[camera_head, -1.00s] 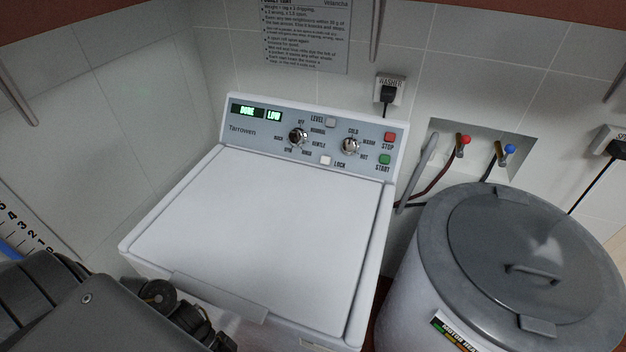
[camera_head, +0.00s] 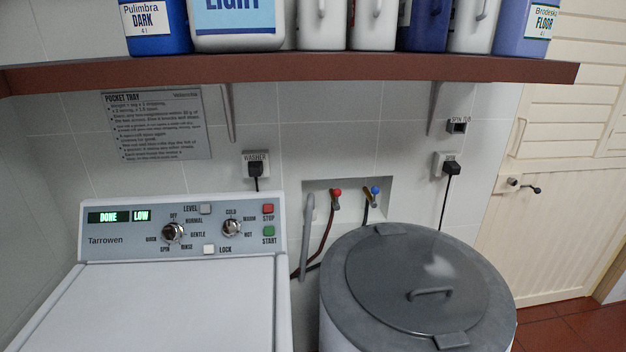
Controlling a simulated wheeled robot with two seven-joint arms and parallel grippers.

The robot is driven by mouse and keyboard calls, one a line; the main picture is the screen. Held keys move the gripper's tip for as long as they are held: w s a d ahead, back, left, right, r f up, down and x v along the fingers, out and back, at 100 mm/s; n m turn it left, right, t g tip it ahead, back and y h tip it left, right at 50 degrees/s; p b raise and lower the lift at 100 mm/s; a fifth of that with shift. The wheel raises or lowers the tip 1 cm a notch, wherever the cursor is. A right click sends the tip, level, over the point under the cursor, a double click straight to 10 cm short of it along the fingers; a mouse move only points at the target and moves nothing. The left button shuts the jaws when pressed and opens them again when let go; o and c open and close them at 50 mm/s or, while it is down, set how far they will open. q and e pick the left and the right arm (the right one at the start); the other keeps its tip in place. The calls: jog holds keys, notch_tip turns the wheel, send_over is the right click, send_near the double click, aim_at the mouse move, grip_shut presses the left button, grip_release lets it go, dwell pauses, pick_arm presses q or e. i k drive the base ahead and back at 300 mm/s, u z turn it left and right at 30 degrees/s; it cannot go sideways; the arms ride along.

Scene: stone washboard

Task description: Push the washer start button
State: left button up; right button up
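The white washer (camera_head: 170,300) stands at the lower left with its lid closed. Its control panel (camera_head: 130,222) has a green START button (camera_head: 269,231) at the right end, just below a red STOP button (camera_head: 268,209). The lit displays (camera_head: 120,216) read DONE and LOW. Two round knobs, a LEVEL button and a LOCK button sit left of the START button. Neither of my grippers shows in the head view.
A grey lidded drum (camera_head: 420,285) stands right of the washer. Red and blue taps sit in a wall recess (camera_head: 318,190) behind them. A brown shelf (camera_head: 300,70) with several bottles crosses the top. A cream door (camera_head: 540,200) is at the right.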

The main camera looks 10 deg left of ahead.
aim_at(269, 231)
jog(key=u, duration=1.6)
jog(key=k, duration=0.4)
